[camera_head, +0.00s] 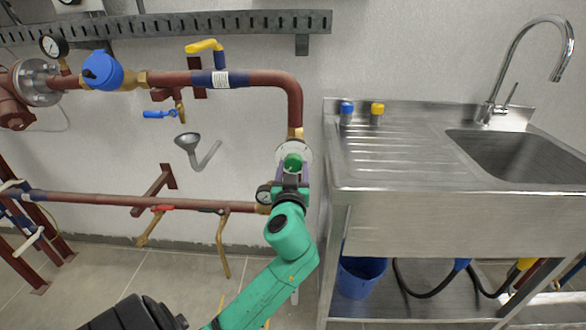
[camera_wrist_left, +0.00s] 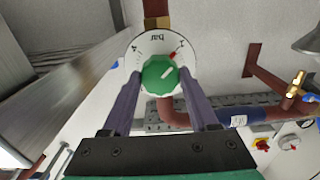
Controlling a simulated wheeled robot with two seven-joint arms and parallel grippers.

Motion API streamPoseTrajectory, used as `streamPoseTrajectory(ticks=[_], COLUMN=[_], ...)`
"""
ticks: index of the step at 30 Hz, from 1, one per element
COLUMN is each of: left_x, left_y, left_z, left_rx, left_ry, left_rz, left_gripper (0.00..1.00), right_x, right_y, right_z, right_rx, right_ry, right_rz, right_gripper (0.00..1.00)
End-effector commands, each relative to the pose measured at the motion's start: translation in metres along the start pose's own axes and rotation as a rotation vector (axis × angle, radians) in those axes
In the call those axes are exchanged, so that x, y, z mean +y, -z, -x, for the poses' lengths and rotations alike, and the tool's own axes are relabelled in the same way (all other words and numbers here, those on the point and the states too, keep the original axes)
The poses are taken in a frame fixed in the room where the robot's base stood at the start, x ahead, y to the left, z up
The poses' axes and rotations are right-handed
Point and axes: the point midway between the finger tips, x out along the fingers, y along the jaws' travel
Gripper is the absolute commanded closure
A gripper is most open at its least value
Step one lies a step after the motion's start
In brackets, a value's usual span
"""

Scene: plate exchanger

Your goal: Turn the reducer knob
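The reducer knob (camera_head: 293,161) is green and sits on a round white dial (camera_head: 306,151) at the lower end of the bent red-brown pipe. My left gripper (camera_wrist_left: 160,78) faces the knob with one finger on each side. Its fingers look open, with a narrow gap to the knob's edges; I cannot tell whether they touch it. In the head view my left gripper (camera_head: 290,178) partly covers the dial. My right gripper is not in view.
Red-brown pipes (camera_head: 110,199) with several valve handles run along the wall. A steel sink unit (camera_head: 400,217) stands close on the right. A funnel (camera_head: 188,141) hangs on the wall.

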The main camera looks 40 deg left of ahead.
Motion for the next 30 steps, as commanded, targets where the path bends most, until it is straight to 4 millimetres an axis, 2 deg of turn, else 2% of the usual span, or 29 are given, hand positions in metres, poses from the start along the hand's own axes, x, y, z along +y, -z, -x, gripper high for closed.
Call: streamPoseTrajectory(ticks=[1,3,17,24,30], left_x=[0.000,0.000,0.000,0.000,0.000], left_y=[0.000,0.000,0.000,0.001,0.001], left_z=[0.000,0.000,0.000,0.000,0.001], left_rx=[0.000,0.000,-0.001,-0.002,-0.003], left_ry=[0.001,0.000,0.000,0.001,0.000], left_rz=[0.000,0.000,-0.092,-0.266,-0.455], left_gripper=[0.71,0.95,0.95,0.95,0.95], right_x=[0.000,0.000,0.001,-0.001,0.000], right_y=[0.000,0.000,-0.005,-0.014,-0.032], right_z=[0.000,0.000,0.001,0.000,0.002], right_rx=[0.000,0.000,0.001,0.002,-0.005], right_ry=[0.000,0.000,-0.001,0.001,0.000], right_rz=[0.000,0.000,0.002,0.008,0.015], right_gripper=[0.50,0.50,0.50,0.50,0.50])
